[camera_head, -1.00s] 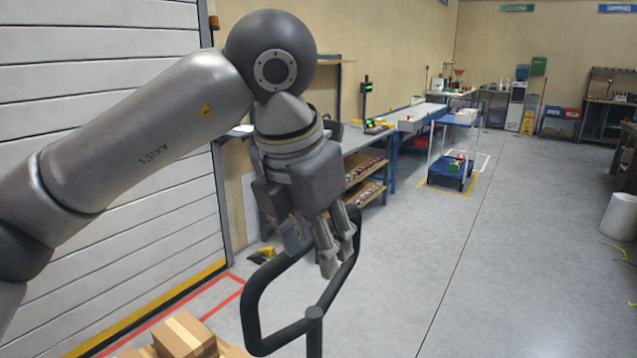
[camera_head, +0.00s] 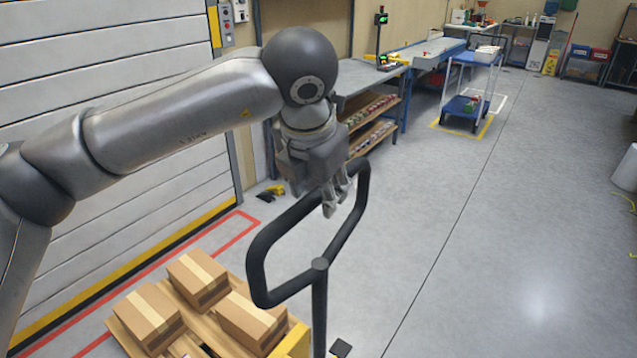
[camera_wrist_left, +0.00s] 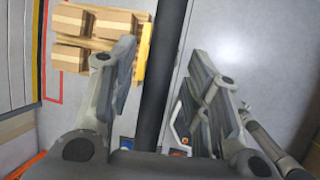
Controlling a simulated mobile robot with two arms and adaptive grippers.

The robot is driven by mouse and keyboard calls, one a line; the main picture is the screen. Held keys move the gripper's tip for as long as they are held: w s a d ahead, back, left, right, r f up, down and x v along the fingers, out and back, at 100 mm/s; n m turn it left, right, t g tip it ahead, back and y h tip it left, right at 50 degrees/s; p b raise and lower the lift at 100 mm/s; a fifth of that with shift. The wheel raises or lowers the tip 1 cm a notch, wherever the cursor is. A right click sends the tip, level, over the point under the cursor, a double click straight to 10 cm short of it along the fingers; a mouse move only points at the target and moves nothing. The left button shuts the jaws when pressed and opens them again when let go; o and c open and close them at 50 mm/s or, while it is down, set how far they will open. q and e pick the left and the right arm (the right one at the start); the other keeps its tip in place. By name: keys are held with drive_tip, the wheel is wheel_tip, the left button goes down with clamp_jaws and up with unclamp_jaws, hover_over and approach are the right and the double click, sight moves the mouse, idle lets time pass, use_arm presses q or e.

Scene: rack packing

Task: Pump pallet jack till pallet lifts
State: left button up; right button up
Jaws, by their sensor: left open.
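The pallet jack's black handle loop (camera_head: 258,262) stands in the middle of the head view, on top of its dark shaft (camera_head: 320,305). My left gripper (camera_head: 337,203) points down at the upper far part of the loop. Its fingers are open. In the left wrist view a black handle bar (camera_wrist_left: 162,70) runs between the spread fingers, with gaps on both sides. Contact with the loop cannot be told. The wooden pallet (camera_head: 197,338) carries several cardboard boxes (camera_head: 150,317) at the lower left. Its height above the floor cannot be told. My right gripper is not in view.
A white shutter door (camera_head: 100,130) and red floor lines (camera_head: 215,240) lie at the left. A shelved workbench (camera_head: 375,110) and a blue cart (camera_head: 466,105) stand further back.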

use_arm(q)
drive_tip(key=shift+w+f, duration=0.15)
drive_tip(key=shift+f, duration=0.05)
drive_tip(key=shift+c, duration=0.5)
clamp_jaws()
